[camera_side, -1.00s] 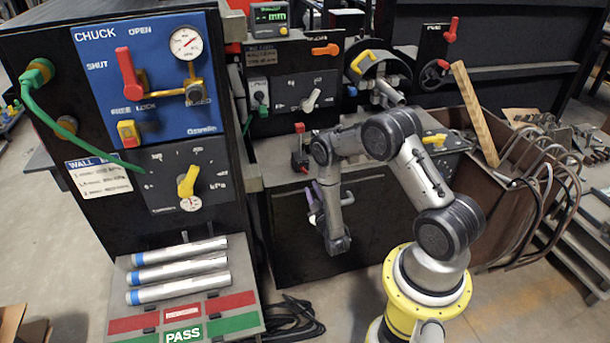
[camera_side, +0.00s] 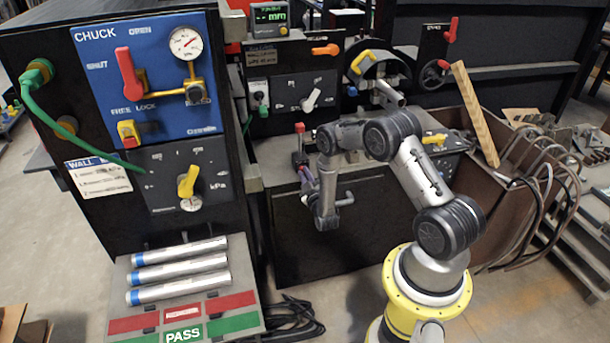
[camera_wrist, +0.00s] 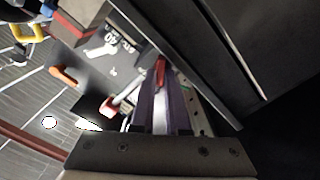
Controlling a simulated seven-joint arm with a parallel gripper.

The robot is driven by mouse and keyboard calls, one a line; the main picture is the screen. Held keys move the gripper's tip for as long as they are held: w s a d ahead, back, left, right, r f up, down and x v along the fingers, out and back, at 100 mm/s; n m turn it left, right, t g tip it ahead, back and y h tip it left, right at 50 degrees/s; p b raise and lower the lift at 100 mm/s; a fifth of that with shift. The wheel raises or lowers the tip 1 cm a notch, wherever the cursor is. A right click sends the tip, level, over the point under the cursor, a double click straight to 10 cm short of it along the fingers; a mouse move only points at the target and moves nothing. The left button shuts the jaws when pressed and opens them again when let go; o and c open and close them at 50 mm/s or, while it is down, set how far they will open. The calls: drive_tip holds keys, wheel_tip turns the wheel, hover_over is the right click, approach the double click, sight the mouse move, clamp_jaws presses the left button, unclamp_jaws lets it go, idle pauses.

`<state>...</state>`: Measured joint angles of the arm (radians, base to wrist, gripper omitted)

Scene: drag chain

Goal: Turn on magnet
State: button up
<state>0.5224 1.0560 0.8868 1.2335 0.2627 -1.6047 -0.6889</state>
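My gripper (camera_side: 306,179) has purple fingers. In the side view it points up, just below a small upright lever with a red knob (camera_side: 299,128) at the front of the bench. In the wrist view my gripper (camera_wrist: 161,100) has its two fingers apart with a gap between them. A red part (camera_wrist: 160,68) shows at the far end of the gap, and I cannot tell whether it touches a finger. A metal rod with a red end (camera_wrist: 110,106) lies left of the fingers. I cannot read any magnet label.
A black panel with a white rotary knob (camera_side: 311,100) stands behind the lever; an orange handle (camera_side: 326,49) is above it. The chuck cabinet (camera_side: 150,80) stands left. A bin with bent hoses (camera_side: 535,175) is right. A dark block (camera_wrist: 235,55) is close beside the fingers.

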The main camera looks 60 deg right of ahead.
clamp_jaws()
drive_tip(key=shift+m, duration=0.4)
drive_tip(key=m, duration=1.5)
drive_tip(key=shift+s+d+f, duration=0.1)
drive_tip(key=shift+s+d, duration=0.15)
drive_tip(key=shift+s, duration=0.05)
idle(0.3)
drive_tip(key=shift+o, duration=1.4)
unclamp_jaws()
